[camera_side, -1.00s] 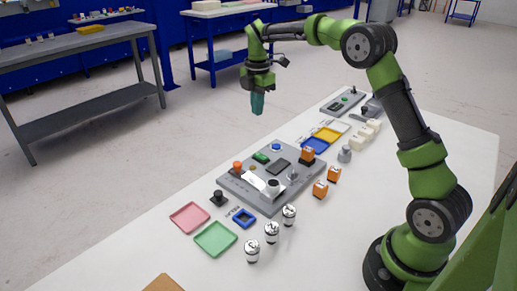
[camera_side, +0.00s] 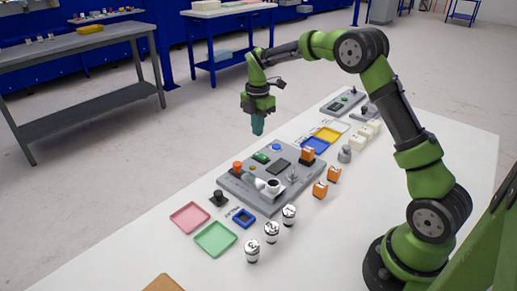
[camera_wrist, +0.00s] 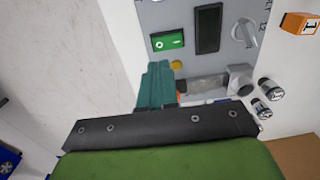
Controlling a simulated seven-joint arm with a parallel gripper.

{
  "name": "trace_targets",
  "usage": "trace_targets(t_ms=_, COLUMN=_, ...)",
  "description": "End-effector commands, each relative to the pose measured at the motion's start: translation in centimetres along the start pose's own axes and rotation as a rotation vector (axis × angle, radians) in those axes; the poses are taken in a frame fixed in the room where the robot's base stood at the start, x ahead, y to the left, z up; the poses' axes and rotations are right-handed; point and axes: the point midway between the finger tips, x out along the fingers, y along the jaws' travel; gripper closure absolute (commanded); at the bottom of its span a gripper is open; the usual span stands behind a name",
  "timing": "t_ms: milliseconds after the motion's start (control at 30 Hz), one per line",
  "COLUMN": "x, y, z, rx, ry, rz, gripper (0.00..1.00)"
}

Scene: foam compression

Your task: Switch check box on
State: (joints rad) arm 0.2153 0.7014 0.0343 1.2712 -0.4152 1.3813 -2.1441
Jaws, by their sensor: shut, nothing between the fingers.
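The check box is a grey panel (camera_side: 240,185) on the white table. A small green switch (camera_side: 262,157) sits near its far-left edge, and it also shows in the wrist view (camera_wrist: 167,40) with a white mark. I cannot tell its on or off position. My gripper (camera_side: 257,130), with teal fingers, is shut and empty, pointing down above the far-left side of the panel, apart from it.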

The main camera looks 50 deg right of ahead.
Motion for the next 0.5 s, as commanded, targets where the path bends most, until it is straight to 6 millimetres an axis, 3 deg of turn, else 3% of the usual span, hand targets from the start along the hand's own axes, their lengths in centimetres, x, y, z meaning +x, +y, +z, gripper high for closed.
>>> trace_targets(t_ms=200, x=4.5, y=-0.1, z=-0.1, rx=0.000, ry=0.000, rz=-0.003, gripper=1.00)
trace_targets(t_ms=500, x=7.1, y=0.0, z=0.0, rx=0.001, ry=0.000, rz=0.000, gripper=1.00)
